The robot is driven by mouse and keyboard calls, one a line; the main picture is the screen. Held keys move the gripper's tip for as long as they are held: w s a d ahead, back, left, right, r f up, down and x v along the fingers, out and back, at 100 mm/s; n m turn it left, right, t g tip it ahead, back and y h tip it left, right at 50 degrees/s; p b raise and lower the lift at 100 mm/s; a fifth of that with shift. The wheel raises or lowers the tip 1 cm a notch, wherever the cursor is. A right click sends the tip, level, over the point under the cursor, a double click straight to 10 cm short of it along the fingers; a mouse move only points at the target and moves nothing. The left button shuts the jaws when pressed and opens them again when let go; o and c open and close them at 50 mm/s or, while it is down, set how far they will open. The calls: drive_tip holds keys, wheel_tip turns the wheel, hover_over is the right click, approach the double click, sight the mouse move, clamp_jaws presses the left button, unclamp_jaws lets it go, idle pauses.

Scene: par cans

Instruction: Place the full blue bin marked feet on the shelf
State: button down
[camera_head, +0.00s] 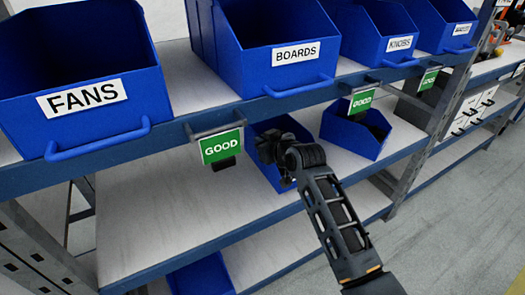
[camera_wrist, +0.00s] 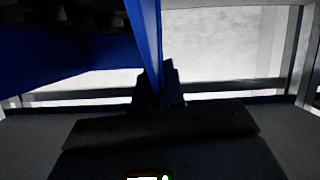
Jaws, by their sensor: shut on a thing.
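A blue bin (camera_head: 276,176) is at the middle shelf (camera_head: 165,205), partly hidden behind my gripper (camera_head: 268,150) and the shelf edge above. My gripper is shut on one thin wall of this bin. In the wrist view the bin's blue wall (camera_wrist: 148,35) runs between the dark fingers (camera_wrist: 158,92), with dark contents (camera_wrist: 55,14) at the upper left. No marking shows on this bin, so I cannot read whether it says feet. I cannot tell whether its base rests on the shelf.
Blue bins marked FANS (camera_head: 85,135) and BOARDS (camera_head: 260,75) stand on the upper shelf, with others to the right. An unlabelled-looking blue bin (camera_head: 350,137) sits right on the middle shelf. Green GOOD signs (camera_head: 221,147) hang from the upper edge. The middle shelf's left is clear.

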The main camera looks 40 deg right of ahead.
sight(263, 171)
drive_tip(key=shift+w+d+f, duration=0.1)
drive_tip(key=shift+f, duration=1.55)
drive_tip(key=c, duration=1.2)
unclamp_jaws()
drive_tip(key=shift+f, duration=0.1)
drive_tip(key=shift+c, duration=0.2)
